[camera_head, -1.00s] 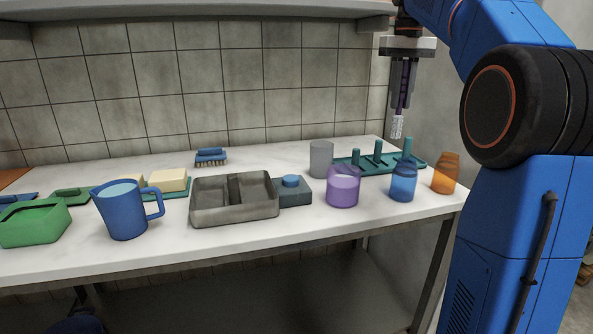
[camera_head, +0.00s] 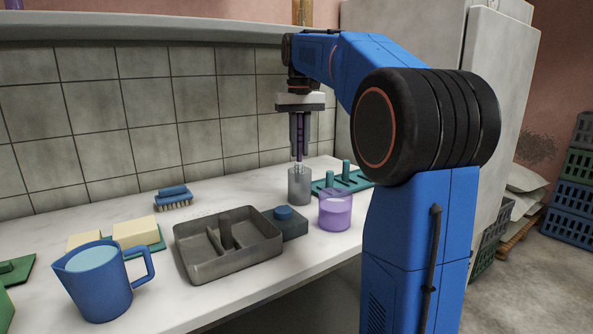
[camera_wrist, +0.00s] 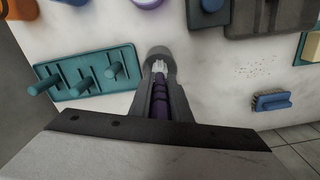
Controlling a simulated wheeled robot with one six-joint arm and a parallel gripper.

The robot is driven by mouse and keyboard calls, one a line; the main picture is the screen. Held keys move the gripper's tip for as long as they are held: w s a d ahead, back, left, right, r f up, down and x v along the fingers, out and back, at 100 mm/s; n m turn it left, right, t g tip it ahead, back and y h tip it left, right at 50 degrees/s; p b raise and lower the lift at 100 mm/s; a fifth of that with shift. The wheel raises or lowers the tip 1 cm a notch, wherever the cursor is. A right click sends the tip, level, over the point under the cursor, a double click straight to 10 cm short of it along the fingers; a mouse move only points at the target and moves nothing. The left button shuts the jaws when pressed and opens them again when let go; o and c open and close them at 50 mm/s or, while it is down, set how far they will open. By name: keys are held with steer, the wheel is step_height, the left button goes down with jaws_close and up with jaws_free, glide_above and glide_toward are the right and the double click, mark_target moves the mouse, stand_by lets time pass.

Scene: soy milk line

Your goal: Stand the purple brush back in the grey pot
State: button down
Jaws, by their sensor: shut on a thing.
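My gripper (camera_head: 299,152) points down and is shut on the purple brush (camera_head: 299,138), whose white bristles hang lowest. The grey pot (camera_head: 299,188) stands upright on the table directly below. The bristle end shows at the pot's mouth; I cannot tell whether it is just above the rim or slightly inside. In the wrist view the brush (camera_wrist: 160,104) lies between the fingers, and its bristles overlap the opening of the grey pot (camera_wrist: 158,51). The fingers hide part of the handle.
A teal peg rack (camera_head: 345,180) stands right of the pot, and a purple cup (camera_head: 335,212) in front. A grey divided tray (camera_head: 228,262), a dark block with a blue knob (camera_head: 284,214) and a blue jug (camera_head: 100,285) are left. A blue brush (camera_head: 174,197) lies behind.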

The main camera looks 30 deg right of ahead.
mark_target(300, 162)
steer(key=shift+f, duration=2.7)
steer(key=shift+f, duration=0.1)
steer(key=c, duration=1.9)
jaws_free()
step_height(300, 162, up, 12)
steer(key=shift+r, duration=0.15)
